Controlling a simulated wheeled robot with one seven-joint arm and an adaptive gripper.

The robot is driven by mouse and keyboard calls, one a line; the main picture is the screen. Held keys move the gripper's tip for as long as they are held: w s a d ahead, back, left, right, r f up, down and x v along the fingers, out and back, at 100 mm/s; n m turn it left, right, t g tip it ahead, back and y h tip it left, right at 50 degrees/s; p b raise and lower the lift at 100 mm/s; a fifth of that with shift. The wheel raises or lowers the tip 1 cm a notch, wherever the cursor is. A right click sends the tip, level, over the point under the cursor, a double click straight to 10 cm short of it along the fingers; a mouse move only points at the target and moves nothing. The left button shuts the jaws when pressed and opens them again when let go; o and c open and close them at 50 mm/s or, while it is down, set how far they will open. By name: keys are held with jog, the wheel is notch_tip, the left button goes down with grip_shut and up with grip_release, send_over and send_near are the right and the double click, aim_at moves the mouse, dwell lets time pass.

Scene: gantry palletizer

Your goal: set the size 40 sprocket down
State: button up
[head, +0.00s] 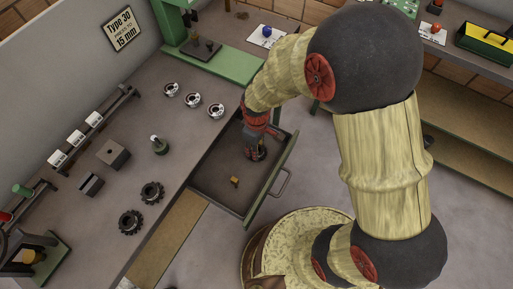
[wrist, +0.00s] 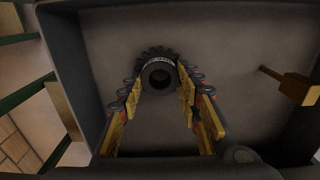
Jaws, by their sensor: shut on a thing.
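My gripper (head: 256,152) reaches down into an open drawer (head: 213,191) of the workbench. It is shut on a dark toothed sprocket, seen in the wrist view (wrist: 160,73) between the fingertips. The sprocket has a round hub with a central hole and a pale marking too blurred to read. In the wrist view it lies close over the grey drawer floor; I cannot tell whether it touches. Two other dark sprockets, one nearer the drawer (head: 152,192) and one lower (head: 131,222), lie flat on the bench top.
A small brass-coloured piece (head: 235,181) lies in the drawer and also shows in the wrist view (wrist: 292,87). The drawer walls surround my gripper. Several round labelled parts (head: 194,99), a bottle-like item (head: 159,145) and metal blocks (head: 113,154) stand on the bench.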

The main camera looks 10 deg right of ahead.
jog(key=o, duration=1.3)
notch_tip(320, 180, up, 12)
jog(key=p, duration=0.3)
jog(key=shift+r, duration=0.2)
jog(key=s+d+r+m+t, duration=0.2)
jog(key=s+d+r+m, duration=0.1)
jog(key=r, duration=0.4)
jog(key=s+d+r+m+t, duration=0.1)
jog(key=s+d+r+m, duration=0.3)
jog(key=r, duration=0.4)
jog(key=s+d+r+m+t, duration=0.2)
jog(key=s+d+r, duration=0.3)
jog(key=r, duration=0.3)
jog(key=shift+s+d+r+m+t, duration=0.15)
jog(key=shift+s+m+t, duration=0.2)
jog(key=shift+m, duration=0.35)
